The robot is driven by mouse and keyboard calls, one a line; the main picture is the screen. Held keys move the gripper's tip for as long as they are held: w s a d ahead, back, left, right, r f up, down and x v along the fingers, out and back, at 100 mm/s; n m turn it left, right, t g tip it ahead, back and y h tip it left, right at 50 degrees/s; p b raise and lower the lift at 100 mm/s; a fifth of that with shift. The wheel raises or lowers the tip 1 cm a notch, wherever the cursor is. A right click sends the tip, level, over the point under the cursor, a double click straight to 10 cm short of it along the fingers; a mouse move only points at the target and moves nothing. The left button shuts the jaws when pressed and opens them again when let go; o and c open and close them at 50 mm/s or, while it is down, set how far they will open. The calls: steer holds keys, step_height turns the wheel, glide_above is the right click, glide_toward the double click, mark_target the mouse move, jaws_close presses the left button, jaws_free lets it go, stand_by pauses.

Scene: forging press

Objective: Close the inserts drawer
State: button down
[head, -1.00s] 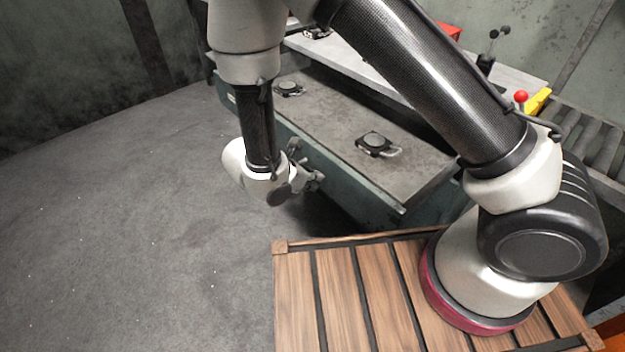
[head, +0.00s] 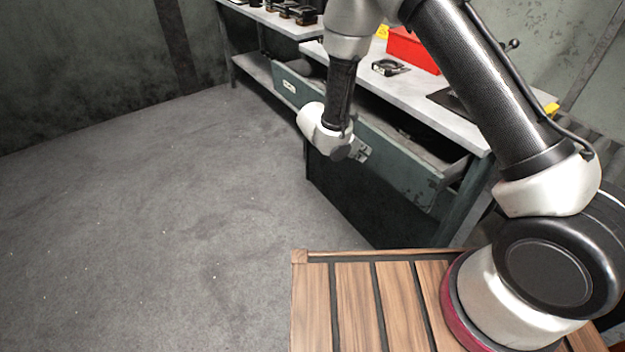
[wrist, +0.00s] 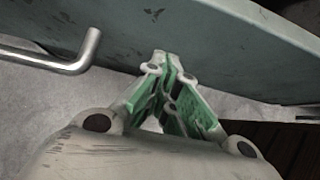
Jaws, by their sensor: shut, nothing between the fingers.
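The inserts drawer (head: 400,178) is a grey-green drawer under the grey bench top. It stands partly open, with a dark gap behind its front and its side wall showing at the right. My gripper (head: 362,152) is at the drawer front in the head view. In the wrist view my gripper (wrist: 160,62) is shut and empty, its fingertips at the lower part of the scuffed drawer front (wrist: 215,35). I cannot tell whether they touch it. A metal bar handle (wrist: 65,62) is left of the fingers. Most of the drawer's inside is hidden.
The bench top (head: 420,92) carries a red bin (head: 412,50) and a black ringed tool (head: 390,68). A shelf bench with several dark blocks (head: 290,12) stands at the back left. The floor (head: 150,220) at left is clear.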

steer(key=w+d, duration=0.2)
steer(key=d, duration=0.2)
steer(key=w+d, duration=0.3)
steer(key=d, duration=0.1)
steer(key=w+d, duration=0.3)
steer(key=d, duration=0.1)
steer(key=shift+w+d, duration=0.2)
steer(key=shift+d, duration=0.05)
steer(key=shift+w+d+r, duration=0.1)
steer(key=shift+w+d, duration=0.1)
steer(key=shift+d, duration=0.05)
